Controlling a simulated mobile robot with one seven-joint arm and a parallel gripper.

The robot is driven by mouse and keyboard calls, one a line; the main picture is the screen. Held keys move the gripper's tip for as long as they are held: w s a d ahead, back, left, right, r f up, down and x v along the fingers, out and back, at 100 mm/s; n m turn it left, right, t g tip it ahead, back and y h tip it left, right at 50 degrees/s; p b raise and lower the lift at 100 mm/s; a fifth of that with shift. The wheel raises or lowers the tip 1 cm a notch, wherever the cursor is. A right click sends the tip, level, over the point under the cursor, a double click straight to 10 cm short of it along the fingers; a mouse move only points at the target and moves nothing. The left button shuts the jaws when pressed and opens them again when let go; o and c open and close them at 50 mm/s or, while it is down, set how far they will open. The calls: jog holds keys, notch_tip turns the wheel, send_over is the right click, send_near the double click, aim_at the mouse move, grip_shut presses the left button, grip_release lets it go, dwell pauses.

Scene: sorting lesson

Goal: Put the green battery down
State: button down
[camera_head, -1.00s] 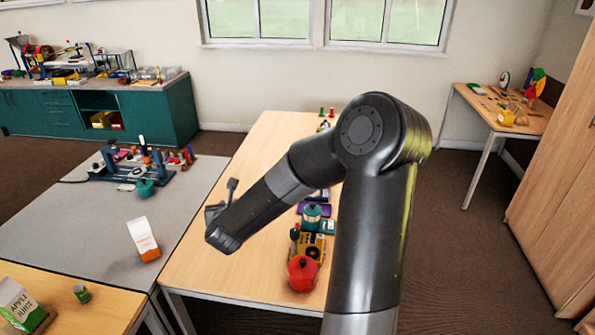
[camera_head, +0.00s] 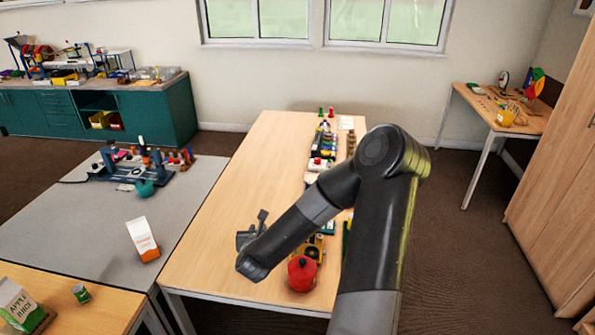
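My gripper (camera_head: 253,228) is above the front part of the wooden middle table (camera_head: 215,218), left of the row of items there. Its fingers point away from the camera and look small and dark. Whether they are apart or closed on something is not clear. I cannot make out a green battery in or under the gripper; it may be hidden by the hand or too small to see.
A red pot (camera_head: 302,274) stands close right of the gripper, near the table's front edge. Several items line the table's right side, partly behind my arm. The table's left half is clear. A white-orange carton (camera_head: 142,239) stands on the grey table (camera_head: 60,225).

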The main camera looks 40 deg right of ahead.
jog(key=shift+f, duration=5.45)
jog(key=c, duration=1.2)
grip_release()
jog(key=shift+f, duration=0.1)
jog(key=shift+c, duration=0.2)
